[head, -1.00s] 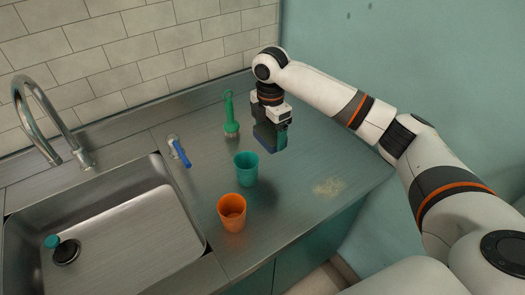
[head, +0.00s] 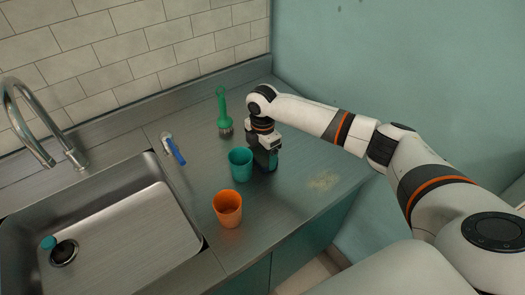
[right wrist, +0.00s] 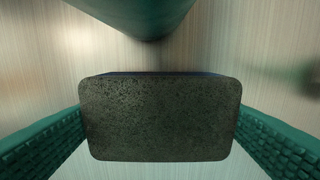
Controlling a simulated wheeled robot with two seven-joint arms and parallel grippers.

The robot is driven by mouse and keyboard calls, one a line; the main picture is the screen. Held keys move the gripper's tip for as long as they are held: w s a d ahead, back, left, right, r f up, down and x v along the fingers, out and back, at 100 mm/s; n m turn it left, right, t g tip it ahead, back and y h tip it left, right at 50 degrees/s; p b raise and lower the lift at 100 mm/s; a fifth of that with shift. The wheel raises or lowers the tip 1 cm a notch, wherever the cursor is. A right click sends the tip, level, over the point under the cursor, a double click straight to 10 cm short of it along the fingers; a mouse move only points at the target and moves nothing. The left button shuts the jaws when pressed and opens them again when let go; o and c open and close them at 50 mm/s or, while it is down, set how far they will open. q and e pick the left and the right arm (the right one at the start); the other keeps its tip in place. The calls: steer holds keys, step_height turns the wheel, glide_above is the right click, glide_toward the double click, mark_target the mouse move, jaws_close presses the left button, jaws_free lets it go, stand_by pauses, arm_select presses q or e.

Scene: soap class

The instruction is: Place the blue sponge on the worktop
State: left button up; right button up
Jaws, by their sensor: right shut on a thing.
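My right gripper (head: 268,163) is low over the steel worktop (head: 275,212), just right of the teal cup (head: 241,164). In the right wrist view it is shut on the blue sponge (right wrist: 160,118). The sponge's dark grey rough face is toward the camera, with a thin blue edge along its top. Teal ribbed fingers press its left and right ends. In the head view the gripper largely hides the sponge. I cannot tell whether its underside touches the worktop. The teal cup also shows in the right wrist view (right wrist: 135,14), close above the sponge. My left gripper is not in view.
An orange cup (head: 228,210) stands in front of the teal cup. Crumbs (head: 323,181) lie near the right edge. The sink (head: 120,235) is left. The front right worktop is otherwise bare.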

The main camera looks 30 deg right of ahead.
mark_target(262, 153)
steer(key=o, duration=0.8)
steer(key=shift+f, duration=0.1)
step_height(262, 153, up, 12)
steer(key=b, duration=0.2)
